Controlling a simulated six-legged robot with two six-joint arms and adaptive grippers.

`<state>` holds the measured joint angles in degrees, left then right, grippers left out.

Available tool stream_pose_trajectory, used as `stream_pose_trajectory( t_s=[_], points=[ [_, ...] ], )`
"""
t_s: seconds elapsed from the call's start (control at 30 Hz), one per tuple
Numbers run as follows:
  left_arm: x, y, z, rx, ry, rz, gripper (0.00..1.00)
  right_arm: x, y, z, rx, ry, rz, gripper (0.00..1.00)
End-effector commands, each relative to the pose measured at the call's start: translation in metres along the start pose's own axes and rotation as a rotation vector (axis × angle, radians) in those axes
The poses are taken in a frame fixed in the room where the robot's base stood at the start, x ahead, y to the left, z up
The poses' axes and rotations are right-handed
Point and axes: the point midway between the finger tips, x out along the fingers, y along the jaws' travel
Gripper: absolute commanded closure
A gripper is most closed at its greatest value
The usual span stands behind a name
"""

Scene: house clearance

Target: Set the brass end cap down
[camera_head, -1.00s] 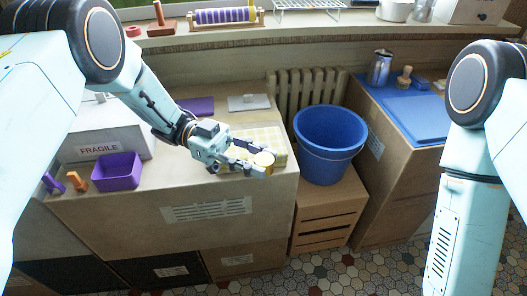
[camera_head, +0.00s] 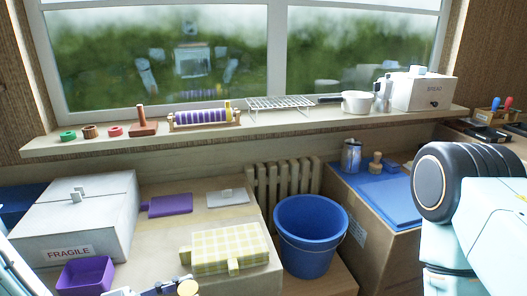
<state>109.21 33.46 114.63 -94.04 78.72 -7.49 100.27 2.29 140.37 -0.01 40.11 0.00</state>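The brass end cap (camera_head: 188,287) is a small round yellow piece at the bottom edge of the view. My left gripper (camera_head: 172,288) is cut off by the bottom edge; its visible fingertip part is dark and pale and meets the cap. It appears shut on the cap, in front of a yellow checked cloth-like block (camera_head: 222,248) on a cardboard box. The rest of the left gripper is hidden below the frame. My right gripper is out of view; only part of its arm shows at the right.
The cardboard box top (camera_head: 160,235) has bare room left of the checked block. A purple tray (camera_head: 86,276), a white FRAGILE box (camera_head: 85,215) and a purple board (camera_head: 170,205) surround it. A blue bucket (camera_head: 310,235) stands to the right, and a cluttered windowsill (camera_head: 290,124) runs behind.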

Motion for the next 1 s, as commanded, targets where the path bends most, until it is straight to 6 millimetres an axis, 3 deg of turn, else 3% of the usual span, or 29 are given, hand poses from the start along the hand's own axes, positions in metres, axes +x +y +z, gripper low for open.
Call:
stream_pose_trajectory(
  t_s=[0.3,0.67,1.0],
  points=[
    [-0.023,-0.009,-0.027,0.003,0.004,-0.151,0.99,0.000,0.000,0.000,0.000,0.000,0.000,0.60],
    [-0.024,-0.014,-0.029,0.003,0.001,-0.161,0.99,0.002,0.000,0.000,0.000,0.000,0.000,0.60],
    [-0.019,-0.023,-0.024,0.003,0.001,-0.164,0.99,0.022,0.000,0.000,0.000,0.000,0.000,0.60]
  ],
)
